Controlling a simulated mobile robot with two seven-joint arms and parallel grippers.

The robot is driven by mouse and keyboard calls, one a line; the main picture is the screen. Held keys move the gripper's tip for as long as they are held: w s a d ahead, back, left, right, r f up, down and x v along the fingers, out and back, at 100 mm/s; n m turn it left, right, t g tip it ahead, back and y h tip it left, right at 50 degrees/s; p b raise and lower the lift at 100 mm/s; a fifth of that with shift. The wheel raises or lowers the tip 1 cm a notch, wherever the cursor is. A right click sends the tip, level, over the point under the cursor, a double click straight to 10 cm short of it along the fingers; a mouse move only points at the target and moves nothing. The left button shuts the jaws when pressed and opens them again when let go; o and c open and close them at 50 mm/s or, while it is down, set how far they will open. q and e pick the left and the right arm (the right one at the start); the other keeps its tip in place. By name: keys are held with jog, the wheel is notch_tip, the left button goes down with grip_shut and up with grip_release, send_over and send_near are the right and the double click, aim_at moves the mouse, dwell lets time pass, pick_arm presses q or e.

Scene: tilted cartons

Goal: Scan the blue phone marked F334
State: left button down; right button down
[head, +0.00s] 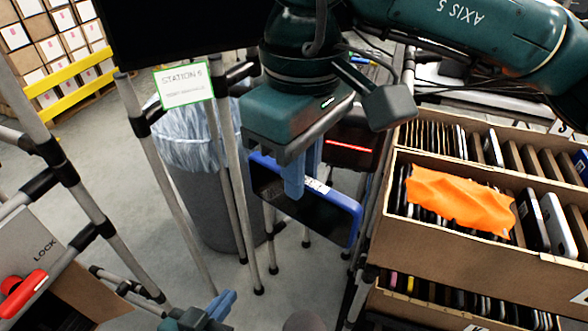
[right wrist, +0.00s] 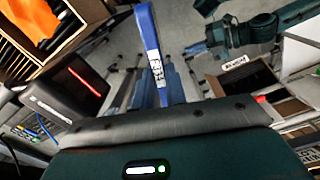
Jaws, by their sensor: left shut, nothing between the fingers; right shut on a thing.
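My right gripper (head: 299,172) is shut on the blue phone (head: 342,208) by its upper edge. The phone hangs tilted in the air, its dark screen side partly towards the head camera. In the right wrist view the blue phone (right wrist: 145,28) is edge-on, with a white label that appears to read F334. The black scanner (head: 353,147) with a glowing red line is just behind the phone, partly hidden by it and my gripper. In the right wrist view the scanner (right wrist: 66,97) stands left of the phone, apart from it. My left gripper (head: 222,304) is shut and empty at the bottom.
Cardboard cartons (head: 465,262) of upright phones stand tilted at the right, an orange cloth (head: 460,200) lying on one. A grey bin (head: 205,215) with a clear liner stands behind the rack poles. A red LOCK handle (head: 22,294) is at lower left.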

jog(key=shift+w+d+f, duration=0.15)
jog(key=shift+w+f, duration=0.3)
jog(key=shift+w, duration=0.05)
notch_tip(320, 180, up, 5)
jog(key=p, duration=0.3)
